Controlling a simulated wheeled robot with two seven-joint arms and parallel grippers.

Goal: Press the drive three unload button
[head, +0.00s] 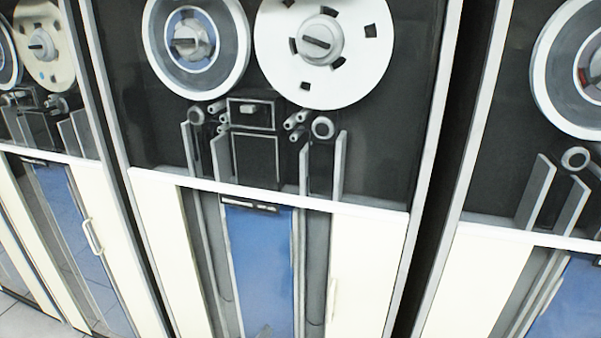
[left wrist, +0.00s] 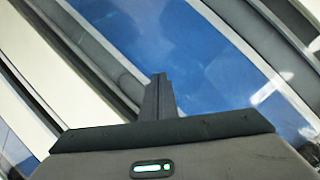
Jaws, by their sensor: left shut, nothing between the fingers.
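A tape drive cabinet fills the middle of the head view, with a blue panel (head: 258,255) low down. A dark strip with small pale marks (head: 248,205) sits at the top of this panel, just under the white rail. It may hold buttons, but no label is readable, and I cannot tell which drive is number three. My left gripper (left wrist: 158,97) is shut and empty in the left wrist view, in front of a blue panel. My right gripper is not in view.
The middle drive has a grey-rimmed reel (head: 193,75) and a white reel (head: 360,75) above the white rail (head: 370,211). Similar drives stand left and right, with dark gaps between cabinets. A door handle (head: 92,236) sticks out on the left drive. Floor tiles (head: 25,322) show bottom left.

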